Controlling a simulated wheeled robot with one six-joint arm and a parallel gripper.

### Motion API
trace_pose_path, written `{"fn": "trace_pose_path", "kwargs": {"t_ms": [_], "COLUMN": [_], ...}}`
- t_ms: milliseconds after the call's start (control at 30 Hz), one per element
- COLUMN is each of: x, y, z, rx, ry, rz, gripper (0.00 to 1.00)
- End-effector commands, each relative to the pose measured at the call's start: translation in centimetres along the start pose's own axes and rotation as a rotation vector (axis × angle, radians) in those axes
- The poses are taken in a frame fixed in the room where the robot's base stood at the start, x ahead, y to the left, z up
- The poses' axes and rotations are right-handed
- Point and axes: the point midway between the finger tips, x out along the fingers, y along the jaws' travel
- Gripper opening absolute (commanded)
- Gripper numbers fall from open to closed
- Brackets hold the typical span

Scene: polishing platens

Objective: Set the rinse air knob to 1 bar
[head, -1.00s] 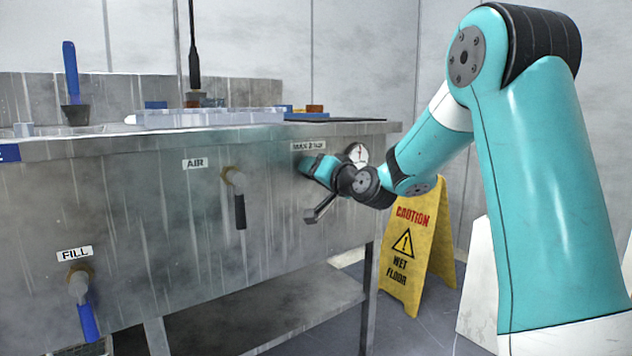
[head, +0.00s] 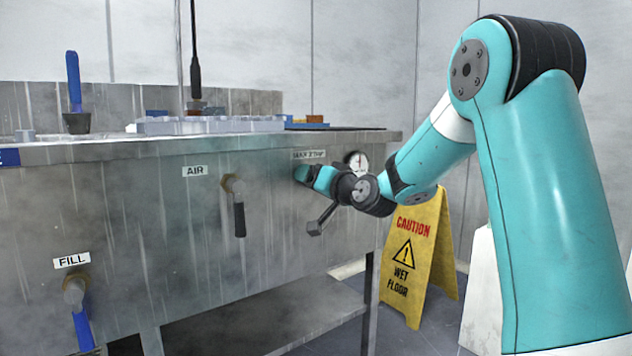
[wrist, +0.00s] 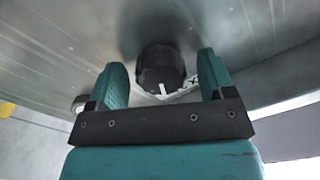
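The rinse air knob (wrist: 161,70) is a black round knob with a white mark, on the steel panel in the wrist view. My gripper (wrist: 160,75) is open, with one teal finger on each side of the knob. Gaps show between the fingers and the knob, so it is not clamped. In the head view my gripper (head: 318,178) is at the panel under the "MAX 2 bar" label (head: 309,155), and the knob is hidden behind it. A round white gauge (head: 357,162) is just right of the gripper; its reading is too small to tell.
An AIR valve with a black lever (head: 239,218) and a FILL valve with a blue lever (head: 83,328) are on the panel to the left. A yellow wet-floor sign (head: 408,262) stands below my arm. Trays (head: 205,125) lie on the bench top.

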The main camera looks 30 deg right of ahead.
Motion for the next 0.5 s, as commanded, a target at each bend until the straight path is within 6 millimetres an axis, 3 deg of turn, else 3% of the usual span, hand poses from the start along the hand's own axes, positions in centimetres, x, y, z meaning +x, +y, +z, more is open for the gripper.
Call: {"fn": "trace_pose_path", "kwargs": {"t_ms": [267,367,500], "x": [-0.3,-1.4,-4.3], "y": [0.0,0.1,0.1], "z": [-0.1,-0.3,-0.3], "rx": [-0.001,-0.001,0.001], "ry": [0.003,0.004,0.005], "rz": [0.001,0.003,0.005], "gripper": [0.75,0.75,0.75]}}
